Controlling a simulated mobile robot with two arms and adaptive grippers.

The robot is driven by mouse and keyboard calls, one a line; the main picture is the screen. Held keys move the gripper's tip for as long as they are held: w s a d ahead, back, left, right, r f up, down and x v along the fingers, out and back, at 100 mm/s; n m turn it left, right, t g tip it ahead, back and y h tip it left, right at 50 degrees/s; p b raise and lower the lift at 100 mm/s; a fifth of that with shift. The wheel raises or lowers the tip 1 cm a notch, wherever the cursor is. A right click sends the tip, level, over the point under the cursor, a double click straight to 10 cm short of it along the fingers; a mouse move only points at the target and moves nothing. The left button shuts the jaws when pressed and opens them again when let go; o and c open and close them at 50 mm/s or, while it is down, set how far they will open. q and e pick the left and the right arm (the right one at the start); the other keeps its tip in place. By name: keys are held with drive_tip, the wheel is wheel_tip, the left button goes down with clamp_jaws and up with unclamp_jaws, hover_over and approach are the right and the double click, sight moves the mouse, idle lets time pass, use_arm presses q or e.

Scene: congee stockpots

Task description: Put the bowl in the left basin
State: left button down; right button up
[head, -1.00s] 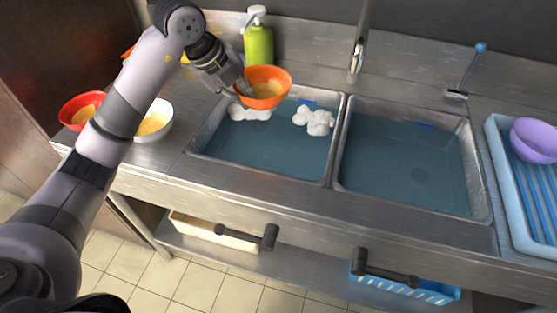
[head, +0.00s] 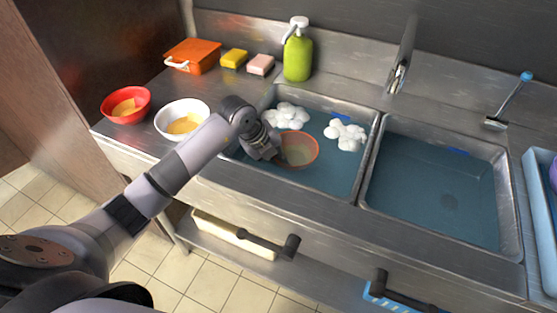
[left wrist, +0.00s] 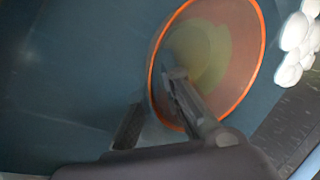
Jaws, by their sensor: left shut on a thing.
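The orange bowl (head: 298,150) is in the left basin (head: 330,178), down at the blue water, with its rim showing and yellowish contents inside. My left gripper (head: 276,153) reaches into the left basin and is shut on the near-left side of the bowl. In the left wrist view the bowl (left wrist: 235,88) looks tilted, with one finger of my left gripper (left wrist: 155,110) inside its rim and the other outside. My right gripper is not in view.
White foam (head: 286,116) floats in the left basin. The right basin (head: 435,190) holds only water. A white bowl (head: 182,118) and a red bowl (head: 126,104) stand on the left counter. A green soap bottle (head: 298,52), sponges (head: 234,58) and an orange box (head: 192,56) stand behind.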

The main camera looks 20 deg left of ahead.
use_arm(q)
drive_tip(key=shift+f, duration=0.4)
drive_tip(key=shift+f, duration=0.15)
drive_tip(key=c, duration=1.8)
unclamp_jaws()
drive_tip(key=shift+c, duration=0.2)
drive_tip(key=shift+o, duration=0.4)
